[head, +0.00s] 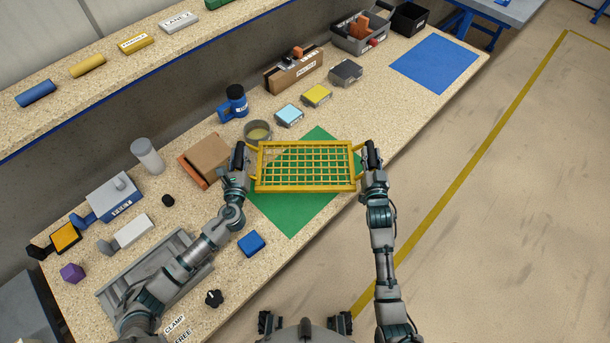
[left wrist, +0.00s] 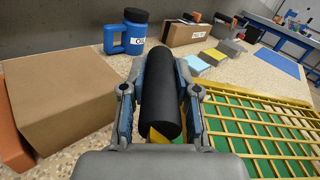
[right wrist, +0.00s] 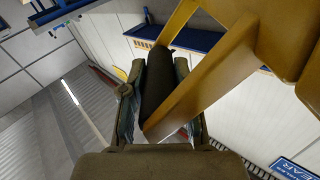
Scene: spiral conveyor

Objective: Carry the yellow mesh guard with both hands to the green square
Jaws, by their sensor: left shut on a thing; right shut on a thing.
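The yellow mesh guard (head: 306,188) is held between my two grippers, over the green square (head: 291,222) on the bench in the head view. The square shows through the mesh and in front of it; I cannot tell whether the guard touches it. My left gripper (head: 242,160) is shut on a black handle grip (left wrist: 160,95) at the guard's left end. My right gripper (head: 371,158) is shut on the black handle grip (right wrist: 157,85) at the right end. The mesh also shows in the left wrist view (left wrist: 262,103).
A brown box (head: 207,157) and a round tin (head: 257,131) stand close to my left gripper. Light blue (head: 289,115) and yellow blocks (head: 316,95) lie behind the guard. A blue square (head: 434,63) is at the far right.

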